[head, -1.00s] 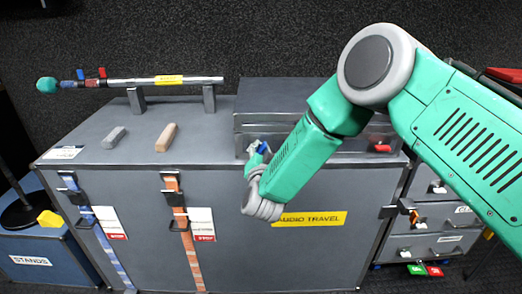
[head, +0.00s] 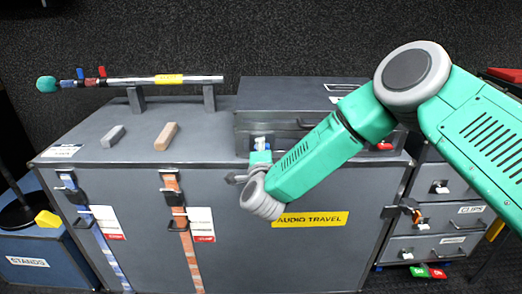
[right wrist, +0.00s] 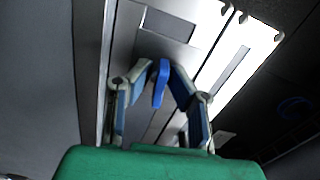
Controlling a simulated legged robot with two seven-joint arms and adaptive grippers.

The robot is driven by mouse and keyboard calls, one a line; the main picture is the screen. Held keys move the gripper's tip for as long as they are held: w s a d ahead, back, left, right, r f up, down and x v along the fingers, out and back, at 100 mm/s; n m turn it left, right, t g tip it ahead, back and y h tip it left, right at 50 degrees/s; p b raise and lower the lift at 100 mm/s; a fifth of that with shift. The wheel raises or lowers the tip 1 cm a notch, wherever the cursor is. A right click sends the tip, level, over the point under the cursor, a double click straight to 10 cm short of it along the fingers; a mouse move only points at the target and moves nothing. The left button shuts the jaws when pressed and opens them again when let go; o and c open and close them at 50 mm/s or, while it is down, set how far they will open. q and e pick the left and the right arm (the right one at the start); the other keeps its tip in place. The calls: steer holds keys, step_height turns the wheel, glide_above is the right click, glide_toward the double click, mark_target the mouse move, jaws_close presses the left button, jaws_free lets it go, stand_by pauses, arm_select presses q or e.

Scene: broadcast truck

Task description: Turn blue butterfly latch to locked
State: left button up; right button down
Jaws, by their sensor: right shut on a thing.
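The blue butterfly latch (right wrist: 160,85) shows in the right wrist view as an upright blue wing on a grey metal plate. My right gripper (right wrist: 159,72) is shut on it, with a fingertip on each side of the wing. In the head view my right gripper (head: 260,148) is at the left part of the front of the grey case on the big trunk. There the fingers largely hide the latch. My left gripper is not in view.
The grey case (head: 300,95) stands on the large trunk (head: 140,160). A red latch (head: 385,146) is at its front right. A grey block (head: 114,136), a wooden block (head: 166,136) and a pole on stands (head: 190,80) are to the left.

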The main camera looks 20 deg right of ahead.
steer(key=shift+f+m, duration=0.3)
steer(key=shift+m, duration=0.2)
steer(key=shift+s, duration=0.1)
steer(key=c, duration=1.7)
jaws_free()
steer(key=shift+r, duration=0.1)
steer(key=shift+s+a, duration=0.1)
steer(key=shift+s, duration=0.2)
steer(key=v, duration=1.1)
steer(key=shift+s, duration=0.1)
